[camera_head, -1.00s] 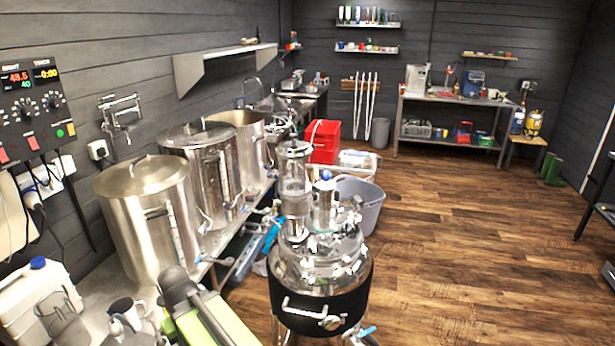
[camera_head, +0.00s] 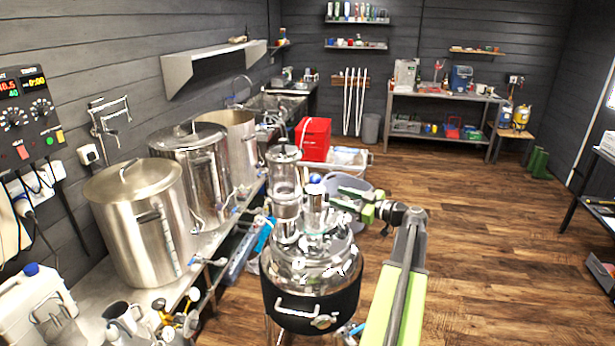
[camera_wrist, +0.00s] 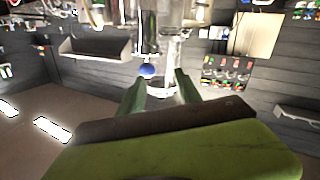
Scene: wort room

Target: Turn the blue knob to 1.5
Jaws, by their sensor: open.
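The blue knob (camera_head: 315,178) is a small round ball among the fittings on top of the steel vessel with a black jacket (camera_head: 282,290) in the head view. In the wrist view the blue knob (camera_wrist: 147,70) shows just beyond my fingertips, a little left of the middle of the gap. My gripper (camera_wrist: 160,82) is open and empty, its two green fingers apart. In the head view my gripper (camera_head: 338,196) reaches in from the right, close to the vessel's top. I cannot read any scale or pointer on the knob.
A glass cylinder (camera_head: 284,172) and a steel cylinder (camera_head: 314,212) stand on the vessel close to the knob. Large steel pots (camera_head: 135,225) line the bench at left. A red box (camera_head: 312,138) stands behind.

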